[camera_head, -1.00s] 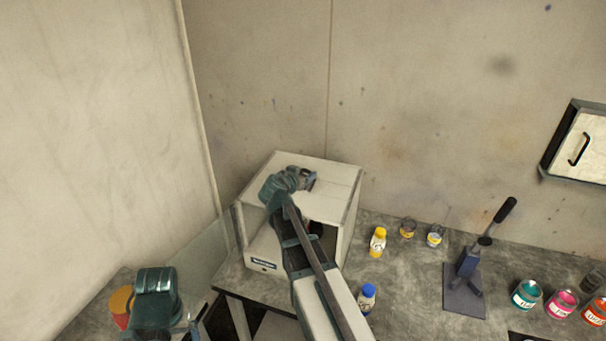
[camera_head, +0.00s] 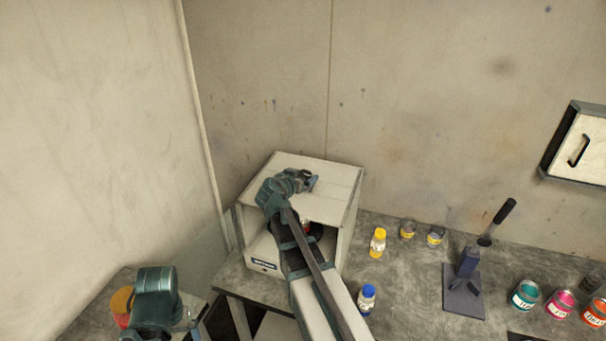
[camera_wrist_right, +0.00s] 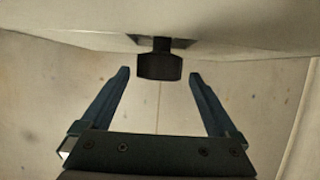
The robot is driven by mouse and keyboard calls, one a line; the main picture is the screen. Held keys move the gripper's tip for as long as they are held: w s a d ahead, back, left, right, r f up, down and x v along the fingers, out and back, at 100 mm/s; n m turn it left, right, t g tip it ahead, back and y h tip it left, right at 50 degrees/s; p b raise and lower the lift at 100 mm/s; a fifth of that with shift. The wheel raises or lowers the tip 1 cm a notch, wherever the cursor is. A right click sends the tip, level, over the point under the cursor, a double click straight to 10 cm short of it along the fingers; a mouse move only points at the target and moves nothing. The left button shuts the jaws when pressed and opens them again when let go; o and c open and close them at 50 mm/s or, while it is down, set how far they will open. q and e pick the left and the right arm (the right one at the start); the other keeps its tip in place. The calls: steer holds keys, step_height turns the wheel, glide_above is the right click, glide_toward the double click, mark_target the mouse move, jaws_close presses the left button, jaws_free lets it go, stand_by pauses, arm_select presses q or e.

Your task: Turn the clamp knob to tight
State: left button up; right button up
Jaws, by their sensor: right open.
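The clamp knob (camera_wrist_right: 160,66) is a dark, blocky knob on a short stem against a pale surface in the right wrist view. My right gripper (camera_wrist_right: 159,78) is open, with one blue finger on each side of the knob and a gap on both sides. In the head view my right gripper (camera_head: 308,180) is over the top of a white box (camera_head: 338,194). The knob cannot be made out there. My left arm shows at the lower left of the head view, but its fingers cannot be made out.
The white box has an open front and stands on a grey bench (camera_head: 405,285). A yellow-capped bottle (camera_head: 378,243), a blue-capped bottle (camera_head: 367,299), a lever press (camera_head: 466,275) and several paint tins stand to the right. A wall panel (camera_head: 580,146) is at the far right.

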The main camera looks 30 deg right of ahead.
steer(key=p+v, duration=0.3)
steer(key=v, duration=0.7)
steer(key=shift+s+a+r+p, duration=0.1)
steer(key=shift+s+r+p, duration=0.1)
steer(key=shift+r+p, duration=0.1)
steer(key=shift+s+a+r, duration=0.15)
steer(key=shift+s+a, duration=0.25)
steer(key=shift+a, duration=0.2)
steer(key=b+x, duration=0.4)
steer(key=x, duration=0.8)
steer(key=shift+w+d, duration=0.1)
steer(key=shift+b+x, duration=0.45)
steer(key=shift+x, duration=0.35)
